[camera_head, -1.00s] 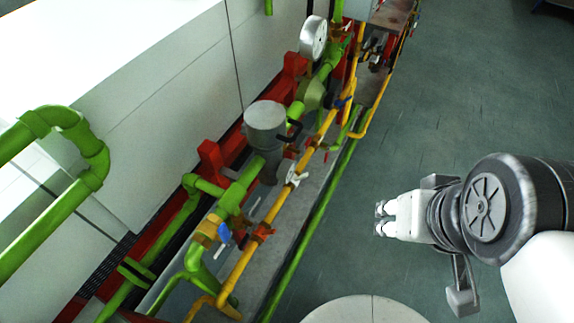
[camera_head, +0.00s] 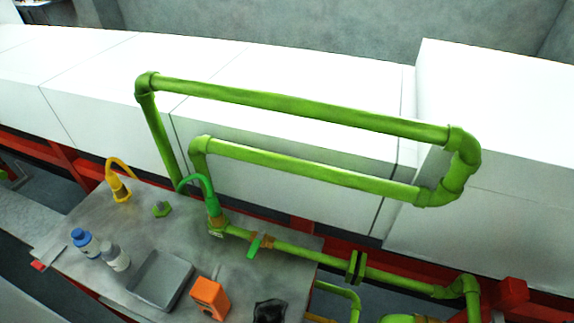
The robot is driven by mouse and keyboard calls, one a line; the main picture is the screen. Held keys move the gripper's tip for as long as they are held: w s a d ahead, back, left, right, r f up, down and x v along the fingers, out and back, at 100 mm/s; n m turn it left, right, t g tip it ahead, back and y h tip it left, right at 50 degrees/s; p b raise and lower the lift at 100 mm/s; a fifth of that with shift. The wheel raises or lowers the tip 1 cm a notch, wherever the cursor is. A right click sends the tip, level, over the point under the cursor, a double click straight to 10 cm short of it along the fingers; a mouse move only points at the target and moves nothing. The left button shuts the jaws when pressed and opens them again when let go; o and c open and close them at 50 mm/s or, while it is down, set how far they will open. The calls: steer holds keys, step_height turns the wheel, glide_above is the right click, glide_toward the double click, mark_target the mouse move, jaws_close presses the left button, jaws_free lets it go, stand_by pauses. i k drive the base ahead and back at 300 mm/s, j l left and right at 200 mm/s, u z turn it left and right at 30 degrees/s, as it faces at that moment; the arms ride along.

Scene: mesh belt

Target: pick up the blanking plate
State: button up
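I cannot pick out the blanking plate for certain. A grey metal bench top (camera_head: 160,227) stands at lower left and carries several small items. On it lies a flat grey rectangular tray-like piece (camera_head: 160,280), with an orange block (camera_head: 209,298) to its right. A dark item (camera_head: 270,311), cut off by the bottom edge, lies further right; I cannot tell what it is. My gripper is not in view.
A blue-capped bottle (camera_head: 85,241) and a white bottle (camera_head: 115,256) stand at the bench's left. A yellow hooked fitting (camera_head: 119,184) and a green fitting (camera_head: 161,208) sit behind. Green pipes (camera_head: 300,107) rise behind the bench, before white cabinets (camera_head: 290,75).

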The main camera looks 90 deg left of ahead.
mark_target(45, 261)
steer(key=u, duration=4.7)
steer(key=z, duration=2.3)
steer(key=j+u, duration=0.1)
steer(key=u, duration=0.75)
steer(key=j+u, duration=0.1)
steer(key=u, duration=0.3)
steer(key=i+j+u, duration=0.5)
steer(key=j, duration=0.3)
steer(key=i+j+u, duration=0.5)
steer(key=i, duration=0.25)
